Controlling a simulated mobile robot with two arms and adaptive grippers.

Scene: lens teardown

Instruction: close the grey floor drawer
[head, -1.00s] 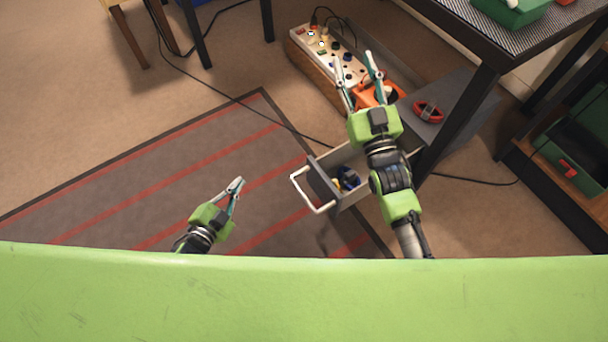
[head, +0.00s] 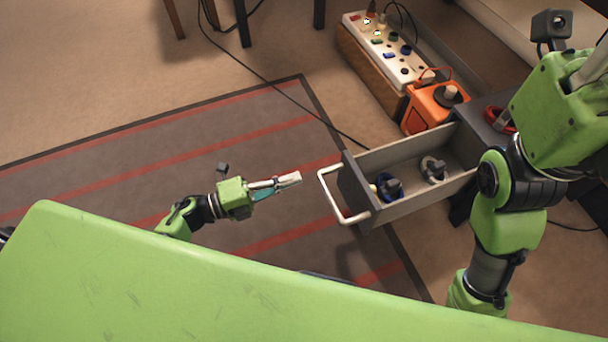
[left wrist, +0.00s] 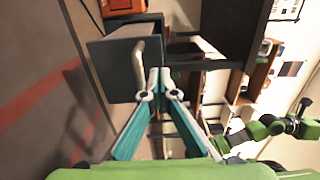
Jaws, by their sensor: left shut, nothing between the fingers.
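The grey floor drawer (head: 356,192) stands pulled out from its dark grey cabinet (head: 478,112), its inside open to view. Its white bar handle (head: 326,196) faces left, toward my left gripper (head: 292,181). My left gripper is shut and empty, with its fingertips a short way left of the handle. In the left wrist view, the drawer front (left wrist: 112,68) and handle (left wrist: 139,72) show just left of the fingertips (left wrist: 160,78). My right gripper (head: 588,80) is raised at the right edge, its fingers partly cut off, so its jaw state is unclear.
A blue ringed part (head: 388,186) and a white ringed part (head: 433,169) lie in the drawer. An orange box (head: 432,104) and a white power strip (head: 385,48) stand behind it. A black cable crosses the floor. The striped rug (head: 250,120) left of the drawer is mostly clear.

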